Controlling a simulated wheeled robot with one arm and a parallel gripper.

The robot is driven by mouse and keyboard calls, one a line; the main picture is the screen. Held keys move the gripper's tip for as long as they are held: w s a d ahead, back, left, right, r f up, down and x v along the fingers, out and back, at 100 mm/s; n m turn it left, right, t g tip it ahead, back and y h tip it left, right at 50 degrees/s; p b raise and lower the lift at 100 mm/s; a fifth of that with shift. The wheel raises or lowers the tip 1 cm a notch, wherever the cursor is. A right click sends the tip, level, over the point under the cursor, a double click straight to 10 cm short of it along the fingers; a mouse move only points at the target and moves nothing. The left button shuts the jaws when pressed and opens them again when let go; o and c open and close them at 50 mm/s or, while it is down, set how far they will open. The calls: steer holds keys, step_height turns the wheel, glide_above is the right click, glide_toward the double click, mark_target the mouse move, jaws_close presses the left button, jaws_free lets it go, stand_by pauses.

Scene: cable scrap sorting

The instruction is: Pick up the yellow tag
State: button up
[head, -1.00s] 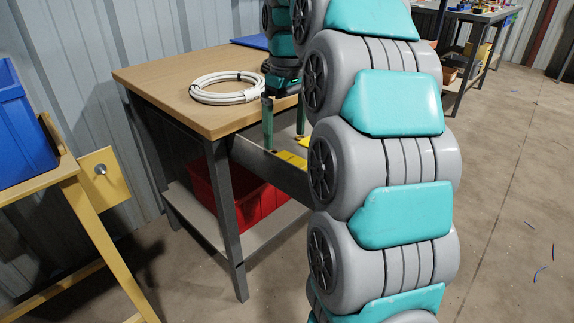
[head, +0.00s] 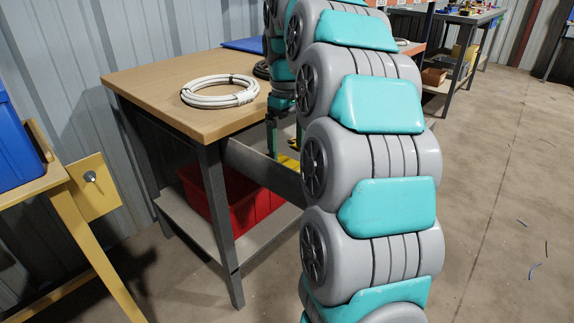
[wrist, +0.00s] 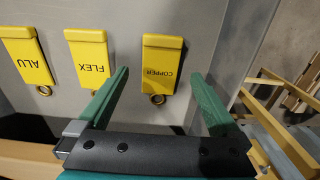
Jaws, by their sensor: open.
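Several yellow tags lie in a row on a grey metal surface in the wrist view. They are the COPPER tag (wrist: 162,58), the FLEX tag (wrist: 89,58) and the ALU tag (wrist: 27,58). Each has a ring at its lower end. My gripper (wrist: 160,82) is open, with green fingers on either side of the COPPER tag. Nothing is held, and I cannot tell how far the fingertips are from the surface. In the head view my arm hides most of the tags; a bit of yellow tag (head: 287,162) shows below my gripper (head: 285,138).
A wooden workbench (head: 150,92) bears a white cable coil (head: 220,91). A grey drawer (head: 250,168) juts out at its front, with a red bin (head: 212,195) on the shelf below. A yellow-framed stand is at left. The floor at right is clear apart from small wire scraps.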

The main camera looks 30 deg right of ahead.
mark_target(287, 164)
steer(key=shift+f, duration=1.6)
steer(key=c, duration=1.4)
